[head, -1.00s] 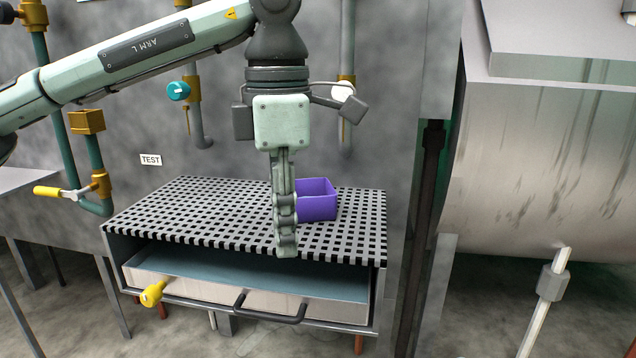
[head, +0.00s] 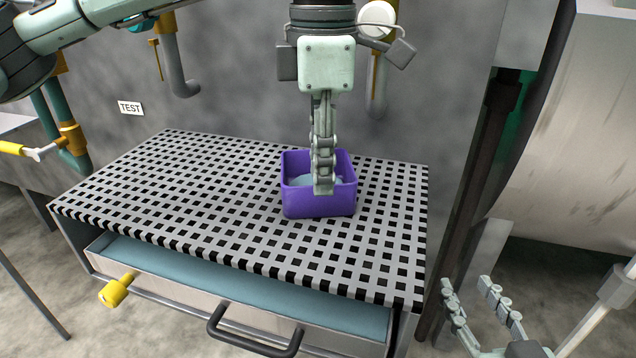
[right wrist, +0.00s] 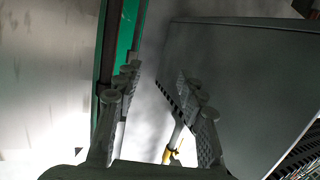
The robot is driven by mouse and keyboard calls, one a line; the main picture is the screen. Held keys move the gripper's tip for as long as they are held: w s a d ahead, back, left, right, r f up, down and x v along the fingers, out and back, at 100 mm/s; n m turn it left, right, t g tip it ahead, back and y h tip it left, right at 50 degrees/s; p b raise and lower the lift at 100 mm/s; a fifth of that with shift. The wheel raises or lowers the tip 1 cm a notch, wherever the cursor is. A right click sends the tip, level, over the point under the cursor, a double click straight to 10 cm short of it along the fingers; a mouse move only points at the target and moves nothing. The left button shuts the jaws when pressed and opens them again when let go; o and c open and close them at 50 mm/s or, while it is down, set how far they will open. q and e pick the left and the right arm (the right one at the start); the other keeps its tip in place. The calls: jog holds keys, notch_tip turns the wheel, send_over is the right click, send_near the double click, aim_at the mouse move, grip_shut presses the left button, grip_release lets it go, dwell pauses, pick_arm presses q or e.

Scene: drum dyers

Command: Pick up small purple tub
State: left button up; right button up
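The small purple tub (head: 300,203) stands upright on the black-and-white perforated grate in the head view. A pale blue-grey surface shows inside it. My left gripper (head: 323,188) points straight down over the tub, its fingers seen edge-on and overlapping the tub's front rim. I cannot tell whether they touch the tub or how far apart they are. My right gripper (head: 468,287) is low at the right, away from the tub, with its fingers apart and nothing between them. It is also open in the right wrist view (right wrist: 158,88).
The grate (head: 200,200) is clear around the tub. Below it is a drawer with a black handle (head: 255,332) and a yellow knob (head: 116,291). A wall with a TEST label (head: 130,108) and pipes stands behind. A large metal drum (head: 580,140) is at the right.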

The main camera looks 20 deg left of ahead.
aim_at(320, 216)
pick_arm(q)
notch_tip(320, 216, down, 4)
jog(key=shift+s+a+f, duration=0.1)
jog(key=shift+s+f, duration=0.05)
jog(key=shift+f, duration=0.05)
pick_arm(e)
jog(key=shift+w+a+r+t+y, duration=0.1)
jog(key=shift+a+r+t+y, duration=0.1)
jog(key=shift+r, duration=0.25)
jog(key=shift+a+r+t+y, duration=0.1)
jog(key=shift+a+r+t, duration=0.1)
jog(key=shift+r, duration=0.25)
pick_arm(q)
jog(key=shift+c, duration=0.3)
grip_shut()
